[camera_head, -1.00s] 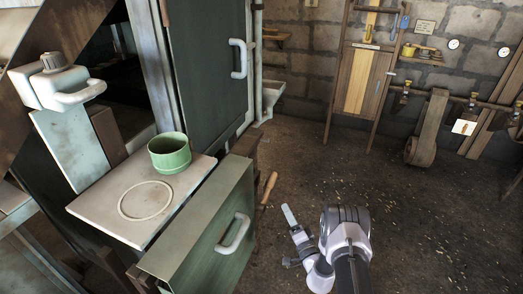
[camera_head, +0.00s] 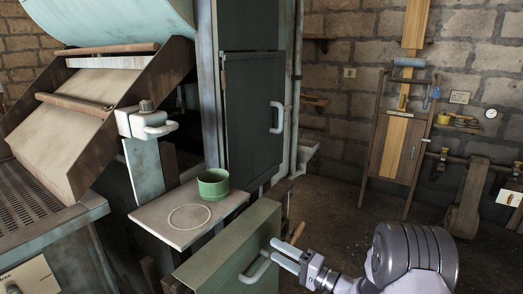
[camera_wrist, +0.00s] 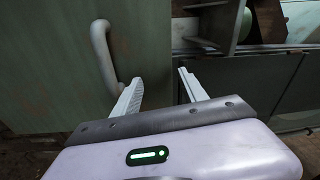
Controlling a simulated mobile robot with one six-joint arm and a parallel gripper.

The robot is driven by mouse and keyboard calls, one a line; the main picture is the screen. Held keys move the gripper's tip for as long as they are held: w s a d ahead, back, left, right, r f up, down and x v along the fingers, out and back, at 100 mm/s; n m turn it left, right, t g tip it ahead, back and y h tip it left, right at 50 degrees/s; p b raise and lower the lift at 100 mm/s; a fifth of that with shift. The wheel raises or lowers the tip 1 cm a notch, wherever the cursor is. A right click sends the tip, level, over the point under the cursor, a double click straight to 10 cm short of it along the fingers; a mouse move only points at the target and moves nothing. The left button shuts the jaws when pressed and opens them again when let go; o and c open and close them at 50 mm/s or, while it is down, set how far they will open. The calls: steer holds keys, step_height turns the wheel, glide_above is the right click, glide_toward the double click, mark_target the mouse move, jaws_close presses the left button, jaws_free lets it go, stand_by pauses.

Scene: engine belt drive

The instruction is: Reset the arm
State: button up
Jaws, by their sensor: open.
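My gripper (camera_head: 288,256) is at the lower middle of the head view, at the front of the green panel (camera_head: 232,245) with the white handle (camera_head: 258,268). In the wrist view my gripper (camera_wrist: 158,88) has its two pale fingers spread apart with nothing between them. The handle (camera_wrist: 101,52) stands just to the left of the left finger in that view. I cannot tell whether the finger touches it.
A green cup (camera_head: 213,187) and a thin pale ring (camera_head: 188,217) sit on a small shelf (camera_head: 150,216). A tall green door (camera_head: 250,125) stands behind. A wooden rack (camera_head: 400,150) leans at the stone wall. Floor (camera_head: 340,220) is clear between.

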steer(key=s+a+r+n+g, duration=0.3)
steer(key=s+a+r+g, duration=0.45)
steer(key=s+r, duration=0.35)
steer(key=s+d+r+g+h, duration=0.1)
steer(key=s+h, duration=0.2)
steer(key=s, duration=0.5)
steer(key=s+d+r+g+h, duration=0.1)
steer(key=s+g+h, duration=0.15)
steer(key=s, duration=0.45)
steer(key=s+d+m+t+h, duration=0.2)
steer(key=s+d+t+h, duration=0.3)
steer(key=s+d+h, duration=0.2)
steer(key=s+d, duration=0.2)
steer(key=d, duration=0.1)
steer(key=shift+s+d+r, duration=0.15)
steer(key=shift+s, duration=0.1)
steer(key=shift+h, duration=0.25)
